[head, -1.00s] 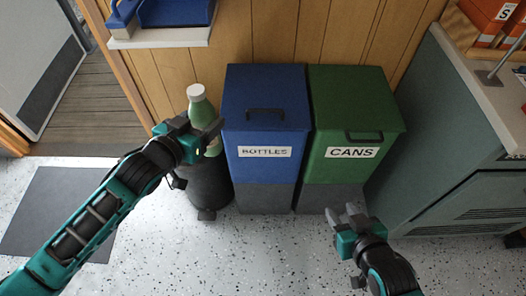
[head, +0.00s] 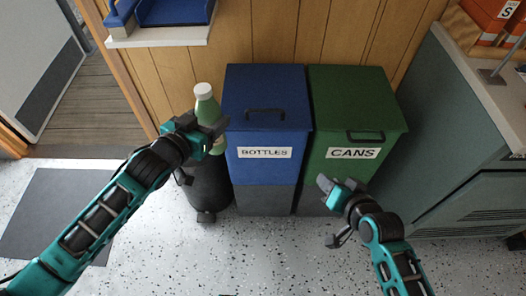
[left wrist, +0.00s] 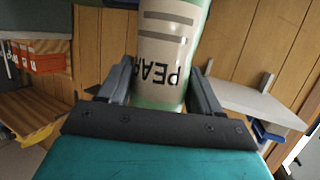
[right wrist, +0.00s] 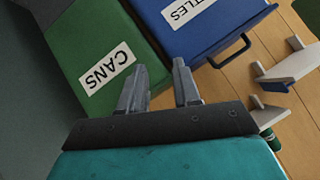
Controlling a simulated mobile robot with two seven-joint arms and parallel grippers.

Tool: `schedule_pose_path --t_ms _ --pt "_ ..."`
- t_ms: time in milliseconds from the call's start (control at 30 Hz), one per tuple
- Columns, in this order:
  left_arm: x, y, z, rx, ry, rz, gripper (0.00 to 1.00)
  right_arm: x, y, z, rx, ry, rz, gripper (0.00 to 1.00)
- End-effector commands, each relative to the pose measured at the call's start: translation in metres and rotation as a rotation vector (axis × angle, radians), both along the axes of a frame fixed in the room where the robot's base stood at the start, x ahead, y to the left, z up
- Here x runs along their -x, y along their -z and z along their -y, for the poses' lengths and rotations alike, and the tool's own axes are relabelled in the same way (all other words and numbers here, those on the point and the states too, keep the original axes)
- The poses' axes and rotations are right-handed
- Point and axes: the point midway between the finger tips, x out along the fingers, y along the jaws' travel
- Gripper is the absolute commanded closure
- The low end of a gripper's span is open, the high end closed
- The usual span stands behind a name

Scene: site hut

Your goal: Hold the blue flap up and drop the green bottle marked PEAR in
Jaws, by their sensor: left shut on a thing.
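The green bottle (head: 206,101) with a white cap is upright in my left gripper (head: 216,136), left of the blue bin. The left wrist view shows its label reading PEAR (left wrist: 165,55) between the shut fingers. The blue flap (head: 266,92), with a dark handle, lies closed on the bin (head: 262,165) marked BOTTLES. My right gripper (head: 335,188) is in front of the green bin, below its CANS label. In the right wrist view its two fingers (right wrist: 158,80) stand apart with nothing between them.
The green bin (head: 352,110) marked CANS stands right beside the blue bin, its lid closed. A dark cylindrical container (head: 209,190) stands under the bottle. A grey cabinet (head: 450,140) is at the right and a shelf (head: 165,38) at the upper left.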

Motion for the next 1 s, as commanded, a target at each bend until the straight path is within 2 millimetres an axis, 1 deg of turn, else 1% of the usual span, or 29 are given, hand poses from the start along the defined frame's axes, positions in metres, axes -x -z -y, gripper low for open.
schedule_pose_path --t_ms 33,100,200,333,433,567,767,1000 --pt "0.000 0.000 0.000 0.000 0.000 0.000 0.60 -0.023 -0.010 -0.007 -0.108 0.044 -0.020 0.68" --pt "0.000 0.000 0.000 0.000 0.000 0.000 0.60 -0.047 -0.021 -0.018 -0.254 0.094 -0.063 0.68" --pt "0.000 0.000 0.000 0.000 0.000 0.000 0.60 -0.076 -0.039 -0.034 -0.445 0.143 -0.129 0.68" --pt "0.000 0.000 0.000 0.000 0.000 0.000 0.60 -0.103 -0.064 -0.053 -0.637 0.178 -0.204 0.68" --pt "0.000 0.000 0.000 0.000 0.000 0.000 0.60 -0.115 -0.078 -0.063 -0.732 0.189 -0.246 0.68" --pt "0.000 0.000 0.000 0.000 0.000 0.000 0.60 -0.122 -0.087 -0.070 -0.791 0.194 -0.276 0.68" --pt "0.000 0.000 0.000 0.000 0.000 0.000 0.60 -0.129 -0.085 -0.075 -0.801 0.195 -0.282 0.68" --pt "0.000 0.000 0.000 0.000 0.000 0.000 0.60 -0.141 -0.075 -0.085 -0.799 0.194 -0.282 0.68"
